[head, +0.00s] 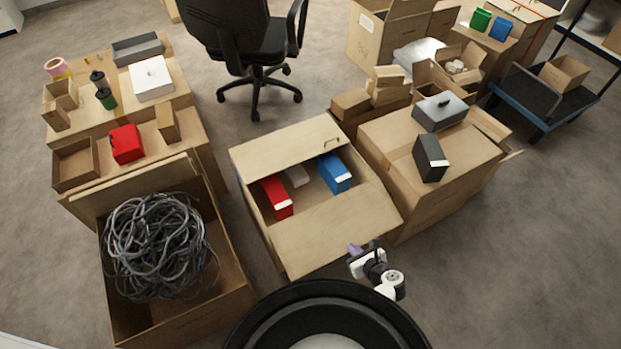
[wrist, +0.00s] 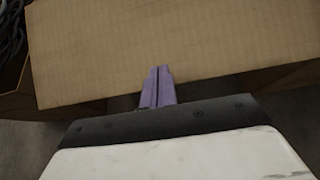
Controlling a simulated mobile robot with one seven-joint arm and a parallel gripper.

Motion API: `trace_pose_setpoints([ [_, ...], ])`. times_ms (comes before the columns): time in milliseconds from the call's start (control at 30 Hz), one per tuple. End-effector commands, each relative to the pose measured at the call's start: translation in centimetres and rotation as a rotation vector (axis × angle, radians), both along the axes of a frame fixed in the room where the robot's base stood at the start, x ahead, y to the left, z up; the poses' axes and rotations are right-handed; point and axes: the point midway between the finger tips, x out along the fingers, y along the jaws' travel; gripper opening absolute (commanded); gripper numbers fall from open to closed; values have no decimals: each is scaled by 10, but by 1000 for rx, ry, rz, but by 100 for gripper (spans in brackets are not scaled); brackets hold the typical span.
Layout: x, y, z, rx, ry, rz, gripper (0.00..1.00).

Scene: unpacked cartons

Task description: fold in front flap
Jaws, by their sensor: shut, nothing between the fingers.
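The open carton (head: 267,222) stands in the middle of the head view. Its front flap (head: 335,231) is a broad tan panel on the side near me, sloping outward from the opening. A red box (head: 277,197), a blue box (head: 335,174) and a small grey item (head: 297,176) show inside. The back flap (head: 287,146) lies across the far part of the opening. My gripper (head: 353,247) is at the front flap's lower right edge, its purple fingers shut and empty. In the wrist view the fingers (wrist: 160,72) overlap a cardboard panel (wrist: 170,45); contact cannot be told.
A carton of tangled cables (head: 158,245) stands at the left. A closed carton (head: 400,150) with a dark box (head: 430,158) and a grey case (head: 440,111) on it stands close on the right. An office chair (head: 245,45) is behind. Floor at the right front is clear.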

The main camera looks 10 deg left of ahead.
Motion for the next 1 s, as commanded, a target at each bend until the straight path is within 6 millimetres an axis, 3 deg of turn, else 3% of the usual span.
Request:
trace_pose_setpoints([
  [33, 8, 6, -11, -4, -3, 3, 0],
  [333, 43, 34, -41, -8, -2, 12, 0],
  [400, 50, 39, -48, -9, -3, 12, 8],
  [433, 49, 37, -34, -9, -3, 8, 14],
  [467, 46, 35, -26, -10, -2, 8, 13],
  [533, 43, 33, -15, -10, -1, 10, 0],
  [1000, 32, 25, 60, -5, -2, 8, 0],
])
